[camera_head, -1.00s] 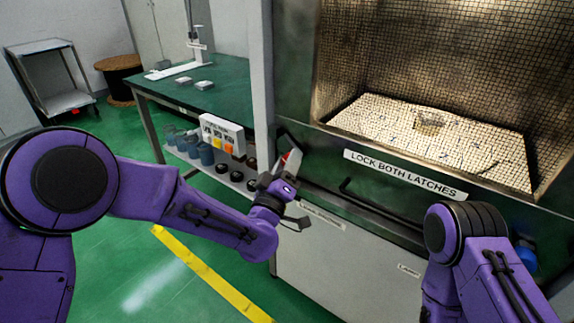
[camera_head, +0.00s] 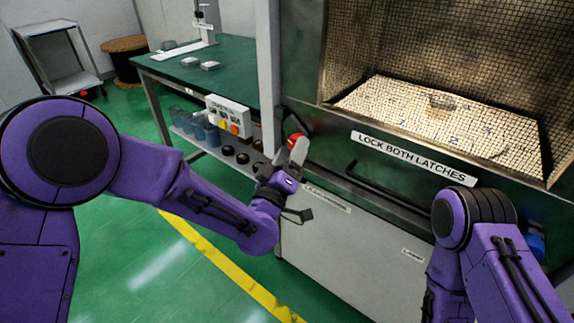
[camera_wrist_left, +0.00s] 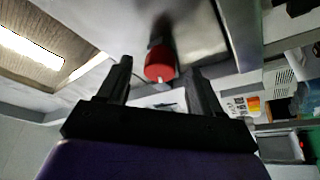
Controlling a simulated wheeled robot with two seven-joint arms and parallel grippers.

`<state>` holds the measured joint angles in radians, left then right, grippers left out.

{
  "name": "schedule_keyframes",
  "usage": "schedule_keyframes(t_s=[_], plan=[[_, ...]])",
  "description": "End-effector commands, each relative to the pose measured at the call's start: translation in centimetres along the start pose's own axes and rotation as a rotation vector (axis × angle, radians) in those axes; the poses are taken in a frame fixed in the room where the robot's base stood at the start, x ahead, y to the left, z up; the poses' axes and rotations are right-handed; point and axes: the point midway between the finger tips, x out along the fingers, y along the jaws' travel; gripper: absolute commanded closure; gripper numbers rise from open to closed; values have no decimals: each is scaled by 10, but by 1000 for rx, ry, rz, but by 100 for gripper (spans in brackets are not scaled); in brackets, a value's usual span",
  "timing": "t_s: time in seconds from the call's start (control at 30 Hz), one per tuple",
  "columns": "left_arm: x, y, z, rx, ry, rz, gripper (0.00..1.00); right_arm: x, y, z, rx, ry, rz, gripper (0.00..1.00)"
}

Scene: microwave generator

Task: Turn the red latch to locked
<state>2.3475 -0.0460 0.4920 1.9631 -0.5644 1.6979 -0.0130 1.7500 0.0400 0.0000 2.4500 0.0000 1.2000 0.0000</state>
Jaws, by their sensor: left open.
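The red latch (camera_head: 296,139) is on the left side of the microwave generator's front, partly hidden behind my left gripper (camera_head: 290,157). In the left wrist view the red latch (camera_wrist_left: 160,63) shows as a round red knob on a dark stem, beyond and between the fingertips. My left gripper (camera_wrist_left: 160,80) is open, its two dark fingers apart on either side of the knob in the picture. I cannot tell if a finger touches it. My right arm (camera_head: 480,240) shows at the lower right; its gripper is not visible.
A sign (camera_head: 414,158) reads "LOCK BOTH LATCHES". A dark bar handle (camera_head: 390,192) runs below it. A blue knob (camera_head: 536,246) is at the right behind my right arm. A green table (camera_head: 235,88) with a control box (camera_head: 229,115) stands at the left.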

Motion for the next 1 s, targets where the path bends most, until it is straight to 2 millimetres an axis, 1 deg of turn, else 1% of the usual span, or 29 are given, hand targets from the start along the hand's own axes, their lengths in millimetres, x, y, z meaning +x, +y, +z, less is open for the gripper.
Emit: schedule_keyframes(t_s=[0.03,0.1,0.2,0.3,0.47,0.83,0.9,0.93,0.97,1.0], plan=[[-14,-1,2,1,-4,0,34,4,0,2,0,0,0,100],[-31,-1,2,1,-4,1,34,7,-1,3,0,0,0,100],[-53,-1,2,1,-4,1,34,10,-1,4,0,0,0,100],[-68,0,3,0,-5,3,34,12,-1,5,0,0,0,100],[-76,1,2,0,-3,3,34,13,-1,5,0,0,0,100],[-76,1,2,-1,-4,3,34,13,-1,5,0,0,0,100],[-76,0,7,11,-31,-4,34,13,-1,5,0,0,0,100],[-78,-4,11,26,-55,-24,34,13,-1,5,0,0,0,100],[-82,-15,16,54,-88,-63,34,13,-1,5,0,0,0,100],[-91,-39,18,100,-136,-145,34,11,-1,5,0,0,0,100]])
